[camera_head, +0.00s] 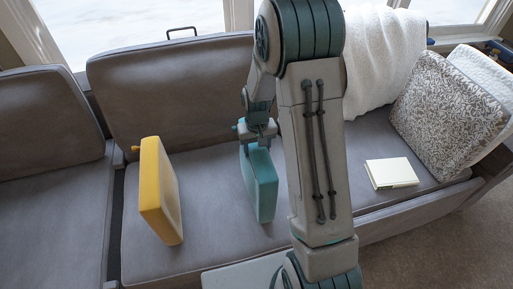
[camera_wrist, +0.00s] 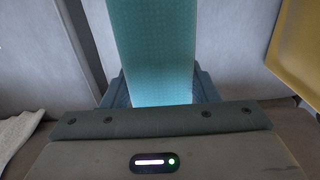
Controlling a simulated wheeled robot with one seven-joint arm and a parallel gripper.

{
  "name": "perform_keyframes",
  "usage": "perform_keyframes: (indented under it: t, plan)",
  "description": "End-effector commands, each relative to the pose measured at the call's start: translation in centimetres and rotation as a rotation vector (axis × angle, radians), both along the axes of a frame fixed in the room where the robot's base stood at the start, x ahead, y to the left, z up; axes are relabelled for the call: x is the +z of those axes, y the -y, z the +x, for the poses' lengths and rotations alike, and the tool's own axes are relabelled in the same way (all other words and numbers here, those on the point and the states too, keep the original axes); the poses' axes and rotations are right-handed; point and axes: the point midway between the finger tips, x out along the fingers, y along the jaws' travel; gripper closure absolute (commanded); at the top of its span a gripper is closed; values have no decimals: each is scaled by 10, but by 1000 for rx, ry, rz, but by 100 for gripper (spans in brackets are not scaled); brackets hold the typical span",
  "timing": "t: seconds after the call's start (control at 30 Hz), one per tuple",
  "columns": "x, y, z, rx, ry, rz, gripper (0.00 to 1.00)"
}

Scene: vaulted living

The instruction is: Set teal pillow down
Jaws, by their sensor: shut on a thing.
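The teal pillow (camera_head: 260,185) stands upright on edge over the middle seat of the grey sofa. My gripper (camera_head: 258,143) is above it and shut on its top edge. In the wrist view the teal pillow (camera_wrist: 155,50) runs up from between the fingers of my gripper (camera_wrist: 160,92). Its lower edge looks at or very near the seat cushion (camera_head: 215,215); I cannot tell whether it touches. Part of the pillow's right side is close to my arm in the head view.
A yellow pillow (camera_head: 160,190) stands upright to the left, also at the right edge of the wrist view (camera_wrist: 300,50). A book (camera_head: 391,173), a patterned pillow (camera_head: 450,115) and a white blanket (camera_head: 383,60) are to the right. Bare seat lies between the two upright pillows.

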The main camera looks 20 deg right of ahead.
Motion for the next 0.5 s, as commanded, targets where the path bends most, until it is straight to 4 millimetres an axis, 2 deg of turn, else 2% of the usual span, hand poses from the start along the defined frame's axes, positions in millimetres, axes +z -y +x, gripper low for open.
perform_keyframes:
  t: [0.27,0.3,0.37,0.5]
  plan:
    - [-1,0,1,0,3,0,100]
    - [-1,0,0,0,2,0,38]
    - [-1,0,0,1,2,0,23]
    - [-1,0,0,1,2,0,23]
